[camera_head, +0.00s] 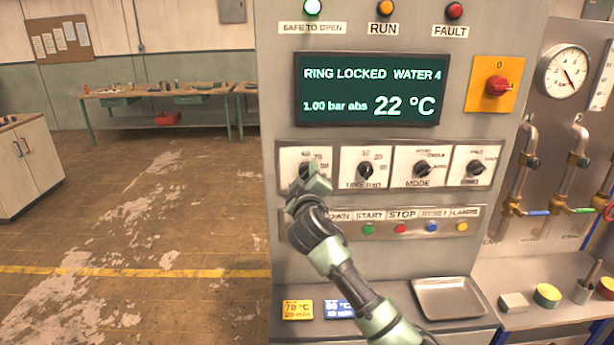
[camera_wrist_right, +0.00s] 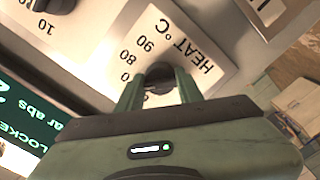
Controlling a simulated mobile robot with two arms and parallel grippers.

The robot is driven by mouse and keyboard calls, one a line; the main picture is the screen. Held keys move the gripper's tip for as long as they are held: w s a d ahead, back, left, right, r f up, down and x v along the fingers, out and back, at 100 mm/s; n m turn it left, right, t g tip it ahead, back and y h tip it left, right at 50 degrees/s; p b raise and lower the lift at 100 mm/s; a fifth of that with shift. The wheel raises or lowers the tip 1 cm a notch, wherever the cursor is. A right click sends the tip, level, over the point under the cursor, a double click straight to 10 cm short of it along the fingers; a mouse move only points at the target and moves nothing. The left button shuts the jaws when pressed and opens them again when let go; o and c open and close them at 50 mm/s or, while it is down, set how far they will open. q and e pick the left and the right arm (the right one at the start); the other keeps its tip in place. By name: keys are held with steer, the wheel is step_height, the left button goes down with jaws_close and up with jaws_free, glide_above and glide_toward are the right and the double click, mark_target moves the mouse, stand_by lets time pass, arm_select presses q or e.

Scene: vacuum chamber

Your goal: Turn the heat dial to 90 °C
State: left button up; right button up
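The heat dial is the leftmost of the row of dials in the head view, with its black knob (camera_head: 305,170) partly hidden by my right gripper (camera_head: 316,182). In the right wrist view its white plate reads HEAT °C upside down, with marks such as 80 and 90, and the black knob (camera_wrist_right: 160,74) sits between my right fingers (camera_wrist_right: 160,82). The fingers flank the knob closely and appear shut on it. The knob's pointer direction is not clear. The display (camera_head: 368,90) reads RING LOCKED, WATER 4, 1.00 bar abs, 22 °C. My left gripper is not in view.
Other dials, including the mode dial (camera_head: 422,170), are right of the heat dial. Push buttons such as the red stop button (camera_head: 400,229) lie just below. A red switch (camera_head: 498,87) is at upper right. A metal tray (camera_head: 449,312) and a yellow 70 °C card (camera_head: 298,310) lie on the shelf.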

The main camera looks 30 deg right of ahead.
jaws_close()
steer(key=shift+f+m+b, duration=0.3)
steer(key=shift+m+b, duration=1.1)
steer(key=shift+b, duration=0.15)
steer(key=m+b, duration=0.3)
steer(key=m, duration=0.1)
steer(key=shift+a+m, duration=0.1)
steer(key=shift+m, duration=0.2)
steer(key=m+b, duration=0.2)
steer(key=m, duration=0.2)
steer(key=shift+r+m, duration=0.1)
steer(key=shift+m, duration=0.2)
steer(key=shift+m+b, duration=0.7)
steer(key=shift+m, duration=1.3)
steer(key=shift+r, duration=0.1)
steer(key=o, duration=1.2)
jaws_free()
steer(key=shift+c, duration=0.2)
